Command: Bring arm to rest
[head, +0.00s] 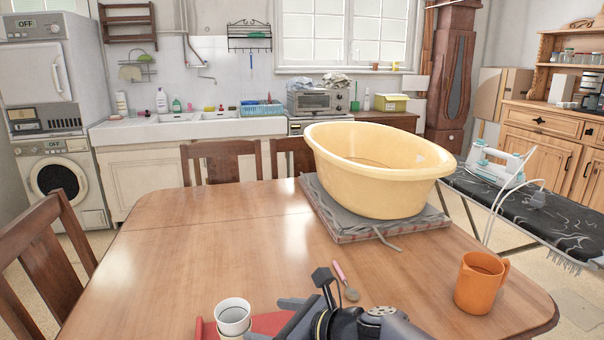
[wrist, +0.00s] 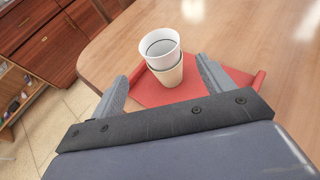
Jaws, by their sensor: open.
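My gripper (wrist: 164,88) is open in the wrist view, with its two grey fingers spread apart. A stack of white and cream cups (wrist: 165,62) stands upright beyond and between the fingertips in that view; I cannot tell how far it is from them. The cups rest on a red mat (wrist: 193,90) on the wooden table. In the head view my gripper shows at the bottom edge, partly hidden by my wrist, beside the cup stack (head: 233,316) and the red mat (head: 268,323).
On the table (head: 215,235) are a pink-handled spoon (head: 345,280), an orange mug (head: 481,284), and a large yellow basin (head: 375,172) on a folded grey cloth. An ironing board (head: 545,205) with an iron (head: 497,165) stands right. The table's left half is clear. Chairs (head: 45,262) stand around.

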